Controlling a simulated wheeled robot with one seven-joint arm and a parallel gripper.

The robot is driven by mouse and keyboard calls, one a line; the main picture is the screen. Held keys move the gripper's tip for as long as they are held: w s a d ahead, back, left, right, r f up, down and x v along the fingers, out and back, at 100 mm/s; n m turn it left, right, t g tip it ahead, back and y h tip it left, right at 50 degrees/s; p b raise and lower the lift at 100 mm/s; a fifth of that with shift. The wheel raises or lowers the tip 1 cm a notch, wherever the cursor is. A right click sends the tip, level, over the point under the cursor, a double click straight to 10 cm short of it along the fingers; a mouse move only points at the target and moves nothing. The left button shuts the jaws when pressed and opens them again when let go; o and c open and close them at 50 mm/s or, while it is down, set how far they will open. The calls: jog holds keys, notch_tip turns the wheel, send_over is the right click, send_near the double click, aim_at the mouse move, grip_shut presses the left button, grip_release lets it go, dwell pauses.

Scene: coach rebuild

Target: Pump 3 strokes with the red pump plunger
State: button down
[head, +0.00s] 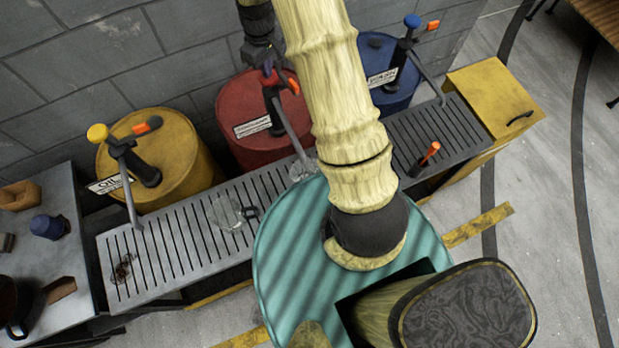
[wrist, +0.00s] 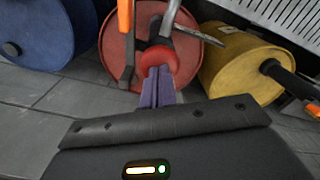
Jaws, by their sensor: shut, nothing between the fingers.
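The red drum (head: 236,105) stands against the wall between a yellow and a blue drum. Its dark pump (head: 274,104) rises from the lid with a grey spout and an orange lever. In the wrist view the round red plunger knob (wrist: 159,59) sits at the ends of my shut purple fingers. I cannot tell whether the fingertips touch the knob.
The yellow drum (head: 190,160) with a yellow-topped pump is at left; the blue drum (head: 385,90) with a blue-topped pump is at right. A slotted grey drain rack (head: 175,245) runs in front, holding glass jugs. A yellow cabinet (head: 490,95) stands at right.

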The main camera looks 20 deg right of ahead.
jog(key=shift+s+f+b, duration=0.1)
jog(key=shift+f+b, duration=0.2)
jog(key=shift+f, duration=0.65)
jog(key=shift+r, duration=0.1)
jog(key=shift+r+p, duration=2.5)
jog(key=shift+r, duration=1.05)
jog(key=shift+f, duration=0.35)
jog(key=shift+f+b, duration=2)
jog(key=shift+f, duration=1.3)
jog(key=shift+r, duration=0.1)
